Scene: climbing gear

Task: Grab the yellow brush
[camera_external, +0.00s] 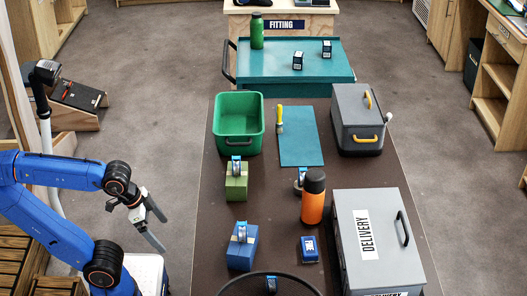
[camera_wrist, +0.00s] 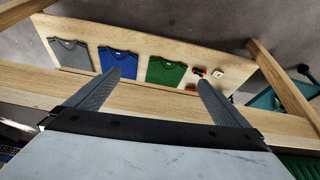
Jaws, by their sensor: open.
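The yellow brush (camera_external: 280,116) lies at the left edge of a flat teal mat (camera_external: 305,140) on the dark table in the external view. Its handle is yellow and its bristle end points toward the near side. My gripper (camera_external: 158,230) is left of the table, well apart from the brush, and empty. In the wrist view my gripper's two fingers (camera_wrist: 160,90) are spread wide with nothing between them. The brush does not show in the wrist view.
A green bin (camera_external: 238,145) stands left of the brush and a grey box with yellow handles (camera_external: 350,135) right of it. Green (camera_external: 237,185) and blue (camera_external: 240,255) blocks, an orange bottle (camera_external: 313,205) and a grey delivery box (camera_external: 350,270) stand nearer.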

